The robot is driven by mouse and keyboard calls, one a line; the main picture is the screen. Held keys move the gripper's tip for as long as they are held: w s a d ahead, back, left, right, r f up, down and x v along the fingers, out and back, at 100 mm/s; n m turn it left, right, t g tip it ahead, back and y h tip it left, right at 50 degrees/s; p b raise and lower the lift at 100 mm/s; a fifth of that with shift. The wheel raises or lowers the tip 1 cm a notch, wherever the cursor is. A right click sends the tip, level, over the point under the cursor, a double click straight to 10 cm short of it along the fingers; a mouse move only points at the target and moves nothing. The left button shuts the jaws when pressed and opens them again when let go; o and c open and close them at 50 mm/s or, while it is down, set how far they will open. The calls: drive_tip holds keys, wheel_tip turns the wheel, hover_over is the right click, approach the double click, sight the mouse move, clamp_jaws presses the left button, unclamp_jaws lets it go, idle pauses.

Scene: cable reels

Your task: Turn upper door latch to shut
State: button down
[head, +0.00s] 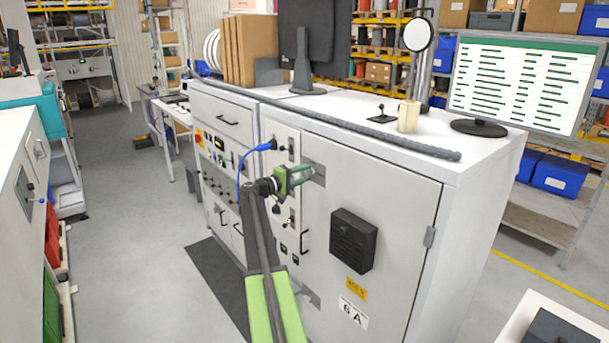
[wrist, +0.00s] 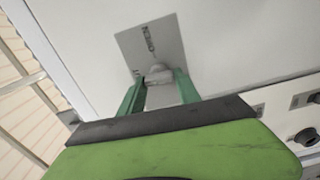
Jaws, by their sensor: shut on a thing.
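My gripper (head: 298,176) is at the upper left of the grey cabinet door (head: 390,170), over the upper latch's grey plate (head: 319,171). In the wrist view, the green fingers of my gripper (wrist: 158,88) stand on both sides of the light grey latch knob (wrist: 158,74) and are shut on it.
A control panel with a blue cable (head: 257,149) is just left of my gripper. A dark bar (head: 350,132) lies along the cabinet top.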

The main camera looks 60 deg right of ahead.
drive_tip(key=shift+s+f+n, duration=0.1)
drive_tip(key=shift+s+n, duration=0.15)
drive_tip(key=shift+n, duration=0.15)
drive_tip(key=c, duration=0.9)
unclamp_jaws()
drive_tip(key=shift+d, duration=0.1)
drive_tip(key=shift+o, duration=0.2)
drive_tip(key=shift+w, duration=0.1)
drive_tip(key=v, duration=1.7)
drive_tip(key=shift+w+a, duration=0.15)
drive_tip(key=shift+a, duration=0.1)
